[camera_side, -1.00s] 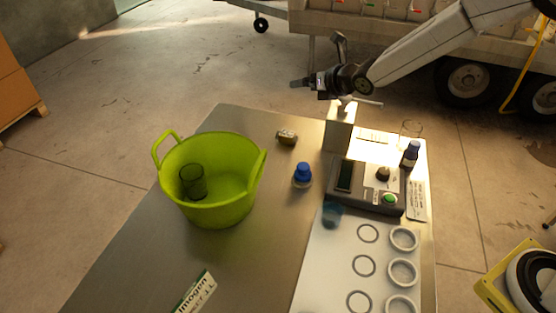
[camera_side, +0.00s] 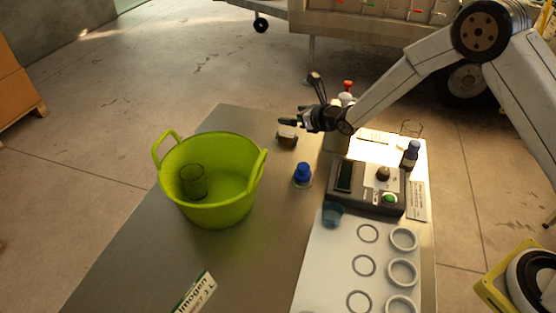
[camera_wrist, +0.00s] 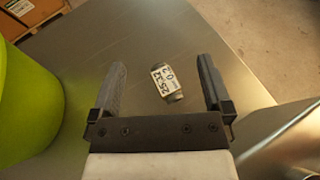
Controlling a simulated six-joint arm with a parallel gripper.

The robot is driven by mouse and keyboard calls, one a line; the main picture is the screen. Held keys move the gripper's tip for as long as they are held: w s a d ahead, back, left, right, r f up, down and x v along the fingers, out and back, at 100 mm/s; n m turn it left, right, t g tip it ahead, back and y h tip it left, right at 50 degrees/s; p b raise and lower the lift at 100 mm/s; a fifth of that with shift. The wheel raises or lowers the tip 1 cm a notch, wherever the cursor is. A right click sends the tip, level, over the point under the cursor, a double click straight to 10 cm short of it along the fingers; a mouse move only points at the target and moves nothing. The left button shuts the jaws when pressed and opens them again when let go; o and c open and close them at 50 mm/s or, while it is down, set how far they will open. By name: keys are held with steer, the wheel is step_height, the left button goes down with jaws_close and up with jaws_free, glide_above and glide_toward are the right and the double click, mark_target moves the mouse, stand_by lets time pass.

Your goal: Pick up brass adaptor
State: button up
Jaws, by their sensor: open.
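The brass adaptor (camera_side: 287,136) is a small brownish-grey cylinder lying on the steel table near its far edge. In the wrist view the adaptor (camera_wrist: 167,82) shows a white label with printed numbers, and it sits between my two fingers but out past the palm. My gripper (camera_side: 284,128) is just above and beside it in the side view. In the wrist view my gripper (camera_wrist: 163,75) has its fingers wide apart with nothing held. I cannot tell the exact height of the fingertips above the table.
A green bucket (camera_side: 243,197) with a dark glass in it stands left of the adaptor. A blue-capped bottle (camera_side: 303,175) stands in front. A grey device (camera_side: 371,188) and a white tray with rings (camera_side: 335,265) are to the right. Bare table lies around the adaptor.

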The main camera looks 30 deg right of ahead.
mark_target(287, 133)
steer(key=shift+f, duration=1.65)
steer(key=shift+f, duration=1.75)
steer(key=shift+x, duration=1.5)
jaws_close()
